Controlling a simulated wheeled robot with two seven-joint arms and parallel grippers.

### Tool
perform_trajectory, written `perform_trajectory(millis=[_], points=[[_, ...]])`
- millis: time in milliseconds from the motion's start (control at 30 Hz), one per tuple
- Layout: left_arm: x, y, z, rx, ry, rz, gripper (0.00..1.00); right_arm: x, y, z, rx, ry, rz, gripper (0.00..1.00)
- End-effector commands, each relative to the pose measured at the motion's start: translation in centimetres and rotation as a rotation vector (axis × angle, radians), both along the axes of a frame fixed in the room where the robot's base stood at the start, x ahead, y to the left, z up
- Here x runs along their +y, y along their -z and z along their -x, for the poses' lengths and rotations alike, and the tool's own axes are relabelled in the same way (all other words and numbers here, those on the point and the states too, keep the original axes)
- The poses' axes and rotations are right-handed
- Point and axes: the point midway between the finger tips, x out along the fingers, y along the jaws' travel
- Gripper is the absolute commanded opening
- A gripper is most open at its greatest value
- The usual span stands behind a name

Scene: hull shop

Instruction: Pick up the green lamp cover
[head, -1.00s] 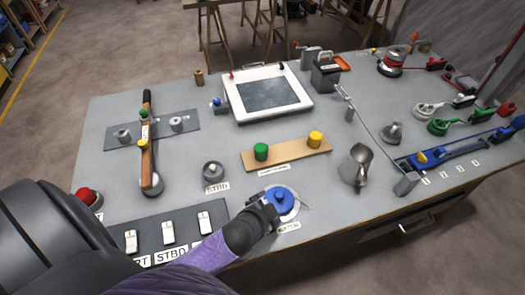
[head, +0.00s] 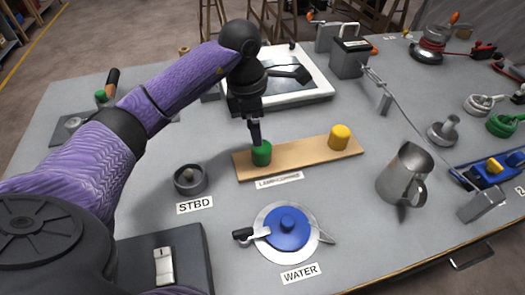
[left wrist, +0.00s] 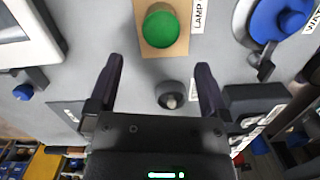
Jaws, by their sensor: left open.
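The green lamp cover (head: 261,153) stands upright at the left end of a wooden board labelled for lamp covers. The yellow cover (head: 340,137) stands at the board's right end. My left gripper (head: 256,143) points down at the green cover, its fingers overlapping the cover's top in the head view. In the left wrist view the left gripper (left wrist: 160,66) is open and empty. There the green cover (left wrist: 160,29) lies beyond the fingertips, roughly in line with the gap between them. I cannot tell whether they touch it. My right gripper is not in view.
The wooden board (head: 300,155) lies on the grey bench. A blue-knobbed WATER fitting (head: 287,228) is in front, a grey STBD knob (head: 190,179) to the left, a metal jug (head: 405,173) to the right. A white-framed hatch (head: 318,90) lies behind.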

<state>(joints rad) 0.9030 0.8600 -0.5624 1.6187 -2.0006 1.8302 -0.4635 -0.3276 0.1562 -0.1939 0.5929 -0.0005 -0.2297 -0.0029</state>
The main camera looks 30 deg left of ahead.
Motion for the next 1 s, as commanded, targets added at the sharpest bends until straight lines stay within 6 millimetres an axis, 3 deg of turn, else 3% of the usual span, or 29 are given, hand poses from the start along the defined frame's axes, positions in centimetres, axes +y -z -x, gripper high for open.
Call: perform_trajectory(millis=[333, 467, 667, 1000], points=[[-1.0, 7.9, -0.7, 0.006, 0.001, 0.007, 1.0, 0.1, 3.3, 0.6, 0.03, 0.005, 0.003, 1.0], [-1.1, 9.2, -0.8, 0.003, 0.001, 0.006, 1.0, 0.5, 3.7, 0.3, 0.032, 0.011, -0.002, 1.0], [-1.1, 9.0, -0.8, 0.0, 0.0, 0.005, 1.0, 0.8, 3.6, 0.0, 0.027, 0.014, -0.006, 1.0], [-1.1, 9.0, -0.8, 0.001, 0.0, 0.006, 0.3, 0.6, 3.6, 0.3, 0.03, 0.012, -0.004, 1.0]])
